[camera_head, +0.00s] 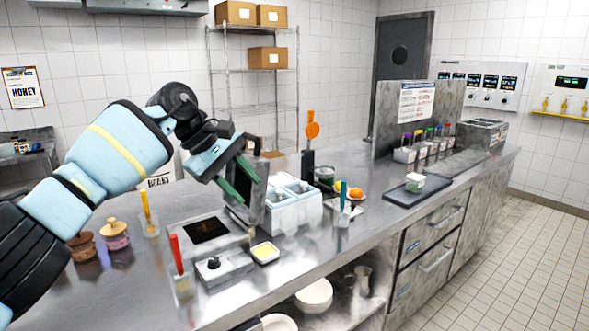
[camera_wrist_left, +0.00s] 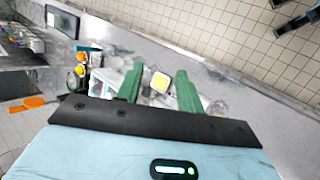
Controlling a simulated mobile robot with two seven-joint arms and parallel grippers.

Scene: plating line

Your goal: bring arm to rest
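My left arm reaches in from the left in the head view. Its gripper (camera_head: 240,190) hangs in the air above the steel counter (camera_head: 345,235), over the scale and the white bins. In the left wrist view the two green fingers (camera_wrist_left: 158,88) are apart with nothing held between them. A small dish with yellow contents (camera_wrist_left: 160,82) shows beyond the gap, well below the fingers. The same dish (camera_head: 265,253) stands on the counter in the head view. My right gripper does not show in the head view; dark parts at the wrist view's upper right corner are unclear.
White bins (camera_head: 290,213) and a scale (camera_head: 208,230) stand under the gripper. Jars (camera_head: 115,234), a red-handled utensil holder (camera_head: 182,283) and a yellow-handled one (camera_head: 149,222) stand nearby. A dark tray (camera_head: 403,197) lies right. The counter's front edge is mostly clear.

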